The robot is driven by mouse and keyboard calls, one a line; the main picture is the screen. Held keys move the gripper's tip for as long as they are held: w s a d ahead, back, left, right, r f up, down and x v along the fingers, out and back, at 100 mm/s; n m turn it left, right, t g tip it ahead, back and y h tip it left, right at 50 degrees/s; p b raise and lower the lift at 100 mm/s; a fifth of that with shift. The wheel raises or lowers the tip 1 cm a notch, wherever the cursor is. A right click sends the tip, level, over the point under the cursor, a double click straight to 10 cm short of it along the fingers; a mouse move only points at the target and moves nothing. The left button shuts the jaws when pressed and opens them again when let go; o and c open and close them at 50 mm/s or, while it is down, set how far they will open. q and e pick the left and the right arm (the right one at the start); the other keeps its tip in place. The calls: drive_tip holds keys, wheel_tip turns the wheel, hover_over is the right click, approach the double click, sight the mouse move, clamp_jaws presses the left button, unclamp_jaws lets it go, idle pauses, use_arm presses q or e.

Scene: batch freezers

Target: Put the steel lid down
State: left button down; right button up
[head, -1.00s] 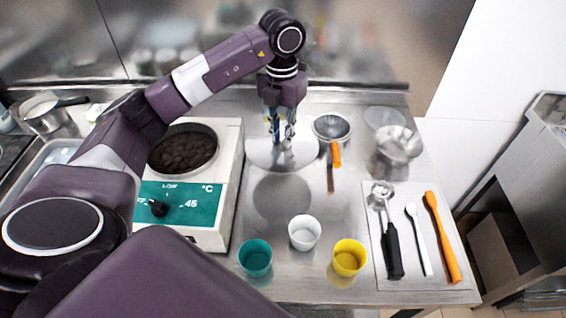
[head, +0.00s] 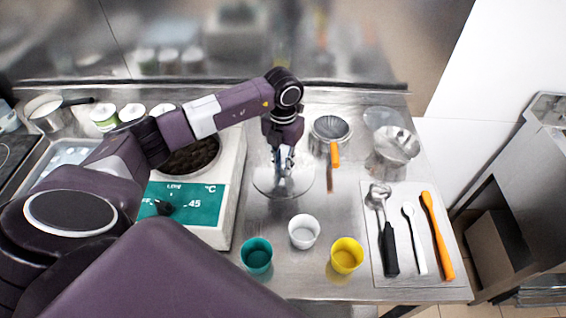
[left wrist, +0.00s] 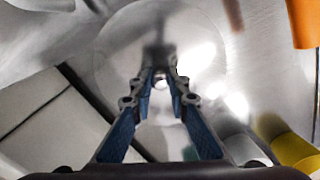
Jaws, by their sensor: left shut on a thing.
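The steel lid (head: 301,183) is a round, shiny disc in the middle of the steel table, right of the white batch freezer. My left gripper (head: 283,170) points down over its centre and is shut on its knob. The lid also shows in the left wrist view (left wrist: 125,45), with my gripper's fingers (left wrist: 160,80) closing around the small knob at its middle. The lid looks level and at or very near the table top; I cannot tell if it touches. My right gripper is not in view.
The batch freezer (head: 228,190) stands close on the left, its dark-filled opening uncovered. Green (head: 257,256), white (head: 304,232) and yellow (head: 346,256) cups stand in front. A sieve (head: 331,130) with an orange handle lies right behind; a utensil mat (head: 405,282) is at right.

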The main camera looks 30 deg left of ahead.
sight(283, 166)
use_arm(q)
drive_tip(key=shift+f, duration=0.15)
drive_tip(key=c, duration=1.8)
unclamp_jaws()
drive_tip(key=shift+c, duration=0.2)
drive_tip(key=shift+r, duration=0.35)
wheel_tip(283, 166, up, 12)
drive_tip(key=b, duration=0.3)
drive_tip(key=shift+f+b, duration=0.15)
drive_tip(key=shift+b, duration=0.15)
